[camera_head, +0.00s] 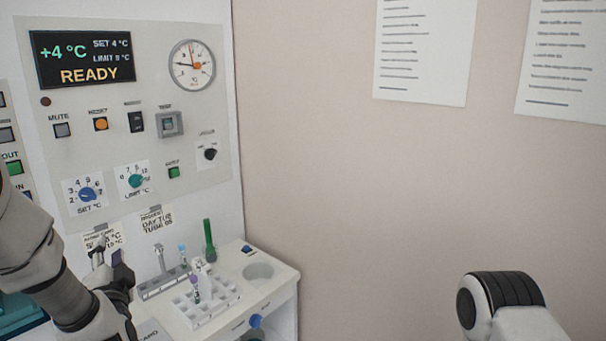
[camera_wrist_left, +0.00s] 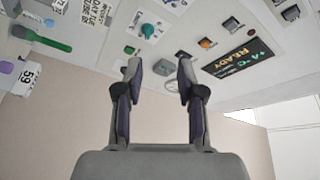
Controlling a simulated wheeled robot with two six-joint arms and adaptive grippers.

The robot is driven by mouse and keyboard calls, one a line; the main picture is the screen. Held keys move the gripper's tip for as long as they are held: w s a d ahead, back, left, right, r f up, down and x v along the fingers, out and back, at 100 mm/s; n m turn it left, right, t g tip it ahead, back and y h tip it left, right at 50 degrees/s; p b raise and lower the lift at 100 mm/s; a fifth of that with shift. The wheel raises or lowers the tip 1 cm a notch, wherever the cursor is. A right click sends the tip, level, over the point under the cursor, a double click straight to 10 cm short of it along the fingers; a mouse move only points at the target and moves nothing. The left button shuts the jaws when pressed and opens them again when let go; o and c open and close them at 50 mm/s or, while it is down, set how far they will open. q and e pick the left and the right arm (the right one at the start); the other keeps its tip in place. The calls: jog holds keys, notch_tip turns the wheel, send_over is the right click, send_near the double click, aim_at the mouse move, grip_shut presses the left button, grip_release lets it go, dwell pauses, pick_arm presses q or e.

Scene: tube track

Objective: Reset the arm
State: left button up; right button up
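My left gripper (camera_head: 108,262) is at the lower left of the head view, in front of the panel's lower part and left of the tube rack. In the left wrist view my left gripper (camera_wrist_left: 159,75) has its two fingers apart with nothing between them. The control panel (camera_wrist_left: 215,25) lies beyond the fingertips there. In the head view a rounded part of my right arm (camera_head: 500,300) shows at the lower right; its gripper is out of view.
The panel carries a display (camera_head: 82,60) reading +4 °C READY, a gauge (camera_head: 192,66), a blue knob (camera_head: 88,194) and a teal knob (camera_head: 135,181). A white rack (camera_head: 205,300) with tubes and a green-handled tool (camera_head: 209,240) stand on the ledge (camera_head: 285,275).

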pick_arm(q)
notch_tip(320, 180, down, 12)
jog(key=w+d+g+h, duration=0.1)
jog(key=d+g+h, duration=0.1)
jog(key=d+h, duration=0.1)
jog(key=s+d+f+n+g+h, duration=0.1)
jog(key=s+d+f+g+h, duration=0.15)
jog(key=s+f, duration=0.45)
jog(key=s+d+f+n+g+h, duration=0.1)
jog(key=s+d+f+g, duration=0.15)
jog(key=f, duration=0.75)
jog(key=s+d+f+n+g+h, duration=0.1)
jog(key=s+f+g, duration=0.4)
jog(key=s, duration=0.7)
jog(key=s+d+f+n+g+h, duration=0.2)
jog(key=s+d+f+n+g, duration=0.1)
jog(key=s+f, duration=0.6)
jog(key=s+d+g, duration=0.1)
jog(key=s+g, duration=0.1)
jog(key=s, duration=0.2)
jog(key=shift+s+f+n+g, duration=0.15)
jog(key=shift+s+n+g, duration=0.15)
jog(key=shift+n, duration=0.1)
jog(key=shift+d, duration=0.1)
